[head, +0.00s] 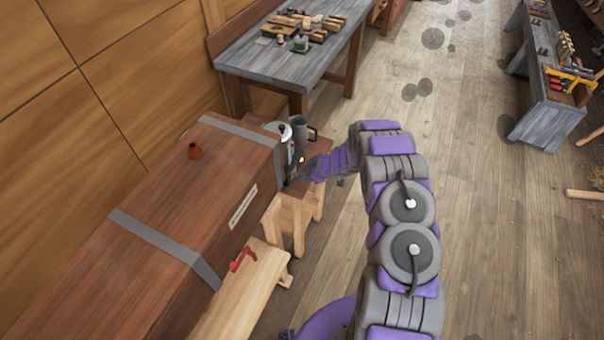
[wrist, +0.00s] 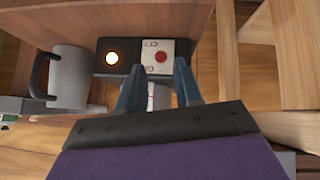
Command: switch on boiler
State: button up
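A dark control panel (wrist: 128,48) faces me in the wrist view. It has a glowing white-orange lamp (wrist: 111,58) on its left and a red round spot (wrist: 161,57) on a white label at its right. In the head view the glow shows as a small yellow point beside a white-topped cylinder (head: 286,132), which may be the boiler. My gripper (wrist: 158,66) has its two fingers apart, with the tips just below the red spot. A pale object, partly hidden, shows between the fingers. I cannot tell whether the fingertips touch the panel.
A grey jug (wrist: 70,78) with a dark handle stands left of the panel. A long wooden chest (head: 150,235) with grey straps lies left of my arm. A bench (head: 240,290) with a red clamp-like piece is beside it. A workbench (head: 270,60) stands behind. Floor at right is mostly clear.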

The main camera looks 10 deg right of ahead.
jog(key=p+v, duration=0.1)
jog(key=v, duration=1.2)
jog(key=shift+d+r, duration=0.2)
jog(key=shift+s, duration=0.1)
